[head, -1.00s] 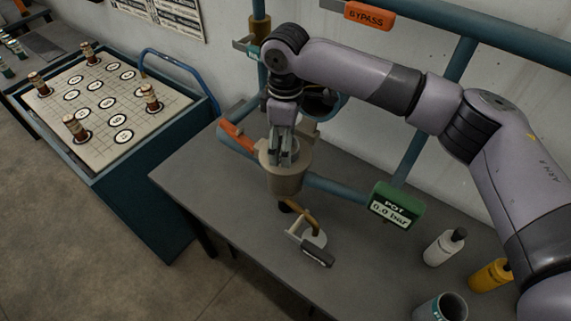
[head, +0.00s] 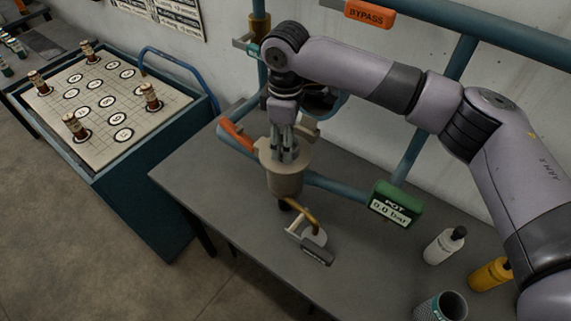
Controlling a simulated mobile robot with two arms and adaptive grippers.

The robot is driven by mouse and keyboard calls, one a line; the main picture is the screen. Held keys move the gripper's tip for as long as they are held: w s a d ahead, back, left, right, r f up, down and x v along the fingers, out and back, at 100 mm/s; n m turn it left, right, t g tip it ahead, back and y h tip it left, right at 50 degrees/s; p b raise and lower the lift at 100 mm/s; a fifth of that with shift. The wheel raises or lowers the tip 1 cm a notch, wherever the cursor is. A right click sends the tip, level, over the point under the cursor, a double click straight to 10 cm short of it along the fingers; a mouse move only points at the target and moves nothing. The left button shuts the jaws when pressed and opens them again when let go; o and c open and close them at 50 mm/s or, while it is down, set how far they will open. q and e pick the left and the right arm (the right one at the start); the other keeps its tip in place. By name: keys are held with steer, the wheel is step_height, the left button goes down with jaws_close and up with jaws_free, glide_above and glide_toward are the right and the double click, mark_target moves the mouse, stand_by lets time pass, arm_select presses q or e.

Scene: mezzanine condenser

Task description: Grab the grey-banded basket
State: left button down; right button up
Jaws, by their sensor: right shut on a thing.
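My right gripper (head: 284,150) points straight down into the open top of the beige pot (head: 285,182) on the bench pipework. Its fingers are close together inside the mouth, shut on the grey-banded basket, which sits down in the pot. The pot wall and the fingers hide nearly all of the basket, so its band cannot be made out. My left gripper is not in view.
A green gauge (head: 396,204) reads 0.0 bar. A teal cart (head: 150,195) stands left.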

steer(key=shift+c, duration=0.9)
steer(key=shift+r, duration=0.15)
